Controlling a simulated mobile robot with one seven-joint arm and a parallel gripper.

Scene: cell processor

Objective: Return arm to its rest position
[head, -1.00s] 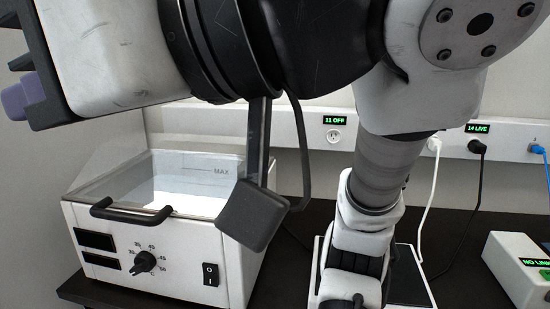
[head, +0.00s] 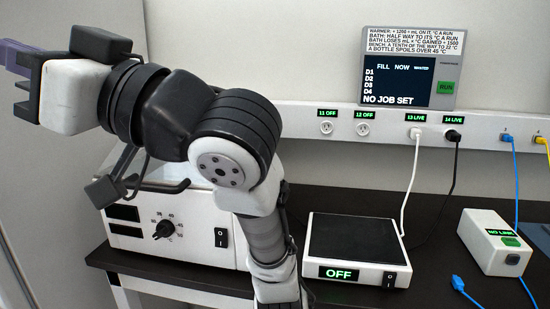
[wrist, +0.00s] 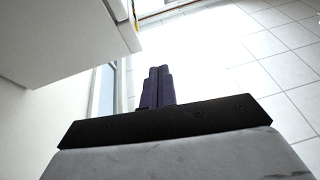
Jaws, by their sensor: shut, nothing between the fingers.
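My arm rises from the lower middle of the head view, bends at its elbow and reaches to the upper left. My gripper (head: 14,57) is at the left edge of the head view, pointing left, with its purple fingers partly cut off by the frame. In the wrist view, the gripper's purple fingers (wrist: 157,88) lie side by side, closed, with nothing held. The arm is in the air above and in front of the white water bath (head: 175,240), apart from the bench top.
A white warmer plate (head: 350,240) reading OFF stands on the black bench (head: 420,285). A NO LINK box (head: 492,240) is at right, with a loose blue cable plug (head: 458,283) nearby. A wall panel (head: 408,65) reads NO JOB SET. Wrist view: tiled floor (wrist: 275,60) and a white cabinet-like body (wrist: 65,35).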

